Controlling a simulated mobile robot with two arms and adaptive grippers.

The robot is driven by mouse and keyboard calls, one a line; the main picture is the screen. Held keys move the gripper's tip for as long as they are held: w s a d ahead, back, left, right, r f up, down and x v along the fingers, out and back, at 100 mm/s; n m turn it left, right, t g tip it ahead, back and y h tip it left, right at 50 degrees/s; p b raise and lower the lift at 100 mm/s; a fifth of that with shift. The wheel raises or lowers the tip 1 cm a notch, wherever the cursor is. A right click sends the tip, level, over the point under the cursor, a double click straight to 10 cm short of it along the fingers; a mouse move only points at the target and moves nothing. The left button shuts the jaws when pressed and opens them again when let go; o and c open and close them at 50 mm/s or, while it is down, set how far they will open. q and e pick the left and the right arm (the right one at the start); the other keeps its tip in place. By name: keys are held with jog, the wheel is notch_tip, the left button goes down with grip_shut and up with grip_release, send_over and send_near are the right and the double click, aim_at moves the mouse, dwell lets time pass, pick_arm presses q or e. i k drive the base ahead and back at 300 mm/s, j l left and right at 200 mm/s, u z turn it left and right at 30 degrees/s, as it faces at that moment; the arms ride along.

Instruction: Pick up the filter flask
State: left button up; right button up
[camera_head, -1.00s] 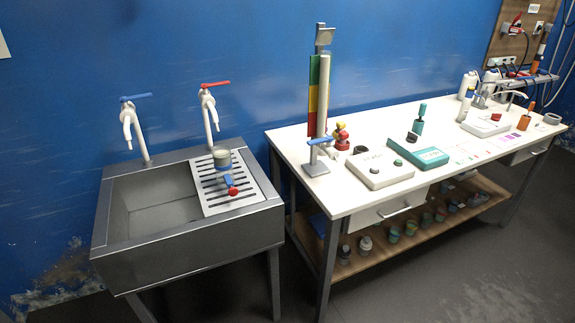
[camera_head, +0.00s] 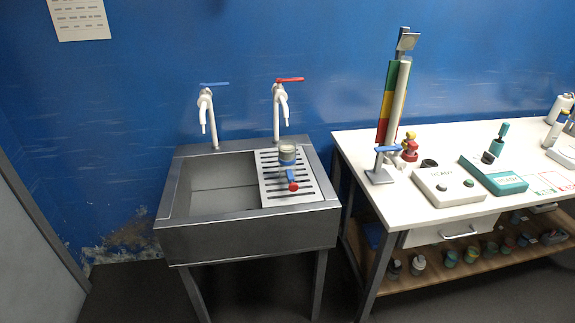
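A small vessel with a pale, greyish cylindrical top (camera_head: 287,154) and a blue part ending in a red knob stands on the slotted drainboard (camera_head: 270,189) at the right of the sink. It may be the filter flask, but it is too small to tell for sure. Nothing is seen touching it apart from the drainboard. Neither of my grippers is in view.
The steel sink (camera_head: 250,238) has an empty basin and two taps, blue-handled (camera_head: 207,110) and red-handled (camera_head: 282,105), behind it. A white bench (camera_head: 425,213) with devices and a tall column (camera_head: 392,105) stands at right. A grey panel (camera_head: 35,250) is at left; dark floor lies in front.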

aim_at(286, 147)
jog(key=i+j, duration=0.1)
jog(key=i, duration=0.3)
jog(key=i+j+z, duration=0.15)
jog(key=i, duration=0.3)
